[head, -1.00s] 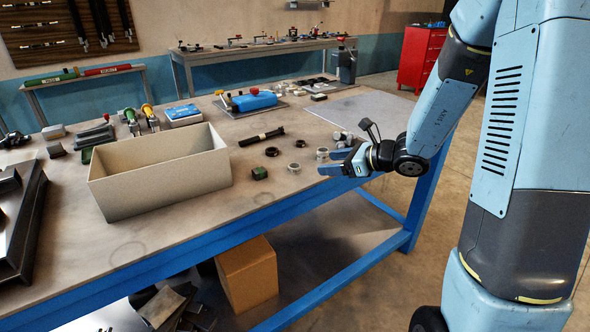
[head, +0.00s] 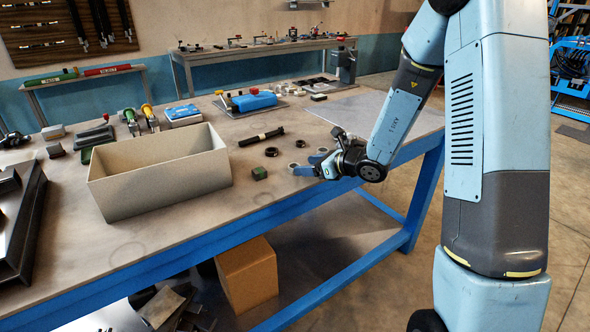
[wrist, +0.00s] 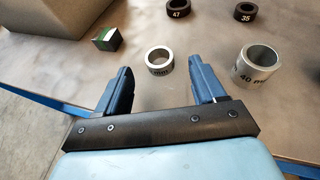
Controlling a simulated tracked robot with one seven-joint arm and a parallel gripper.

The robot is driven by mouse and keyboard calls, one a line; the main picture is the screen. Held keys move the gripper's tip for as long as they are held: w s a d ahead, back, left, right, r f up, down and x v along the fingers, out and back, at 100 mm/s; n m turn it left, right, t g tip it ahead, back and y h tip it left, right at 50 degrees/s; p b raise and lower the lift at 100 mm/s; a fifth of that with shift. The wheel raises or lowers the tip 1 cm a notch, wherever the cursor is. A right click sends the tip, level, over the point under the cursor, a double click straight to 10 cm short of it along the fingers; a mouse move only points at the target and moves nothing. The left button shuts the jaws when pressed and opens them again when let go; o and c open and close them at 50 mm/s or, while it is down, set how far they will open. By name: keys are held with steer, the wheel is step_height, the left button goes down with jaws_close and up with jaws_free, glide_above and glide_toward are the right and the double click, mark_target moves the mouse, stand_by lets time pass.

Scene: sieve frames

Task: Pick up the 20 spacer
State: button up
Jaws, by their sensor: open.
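A small silver ring (wrist: 159,62) stands on the bench, ahead of and between my fingertips in the wrist view; "mm" shows on its side, but its number cannot be read. In the head view it is the pale ring (head: 293,167) just left of my gripper (head: 309,165). My gripper is open and empty, its two blue fingers low over the bench near the front edge. A larger silver ring marked 40 mm (wrist: 256,68) stands to the right of the right finger.
Black rings marked 47 (wrist: 179,8) and 35 (wrist: 245,11) lie farther back. A small green-and-black block (wrist: 107,39) is to the left. A pale open bin (head: 160,185) stands farther left.

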mark_target(291, 165)
steer(key=x, duration=0.5)
steer(key=shift+r, duration=0.1)
steer(key=shift+c, duration=0.3)
steer(key=c, duration=1.1)
steer(key=shift+r, duration=0.1)
